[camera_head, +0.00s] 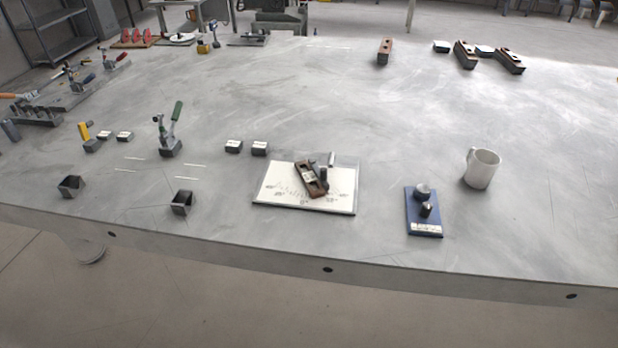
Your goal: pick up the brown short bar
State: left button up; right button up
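A short brown block or bar (385,51) stands alone near the far edge of the table, right of the middle. Another brown bar (311,179) lies at a slant on a white marked plate (275,192) near the front, with dark parts beside it. Two more brown-topped dark bars, one (465,55) left of the other (508,60), lie at the far right. I cannot tell for sure which one is the brown short bar. Neither of my grippers is in view.
A white mug (483,169) and a blue plate (421,224) with dark knobs stand right of the white plate. A green-handled clamp (171,137), small dark blocks (233,147) and open square brackets (182,203) stand at the left. The table (330,100) is clear in the middle.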

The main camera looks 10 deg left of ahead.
aim_at(309, 178)
jog(key=z, duration=0.55)
jog(key=k+j+z, duration=0.1)
jog(key=j+z, duration=0.35)
jog(key=k+j+z, duration=0.2)
jog(key=j+z, duration=0.25)
jog(key=k+j+z, duration=0.1)
jog(key=k+j, duration=0.2)
jog(key=j, duration=0.15)
jog(key=k+j+z, duration=0.1)
jog(key=k+j, duration=0.2)
jog(key=j, duration=0.15)
